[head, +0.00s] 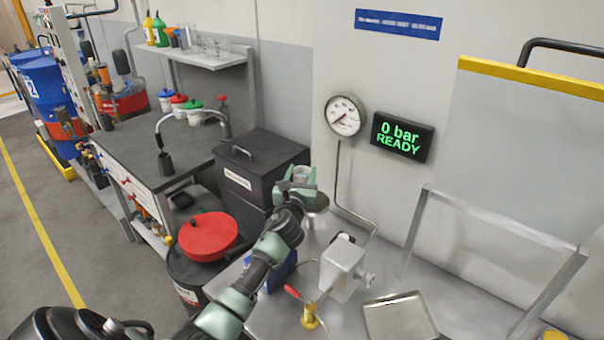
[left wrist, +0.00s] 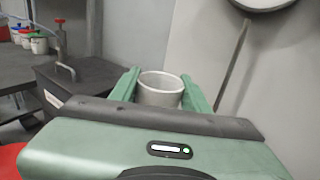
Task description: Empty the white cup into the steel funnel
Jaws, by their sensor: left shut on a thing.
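My left gripper (head: 298,180) is shut on the white cup (head: 301,174), which looks pale grey here. In the left wrist view the cup (left wrist: 160,89) sits upright between the two green fingers (left wrist: 158,92), its open rim facing up. Its contents cannot be made out. A rounded steel piece, apparently the steel funnel (head: 319,203), shows just below and right of the gripper, partly hidden by it. The cup is above it and slightly left in the head view. My right gripper is not in view.
A pale box-shaped device (head: 342,268), a yellow-based red-handled valve (head: 309,316) and a metal tray (head: 400,318) stand on the bench. A red-lidded drum (head: 208,237) and a dark lidded box (head: 262,170) are left. A gauge (head: 344,115) and display (head: 402,137) hang behind.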

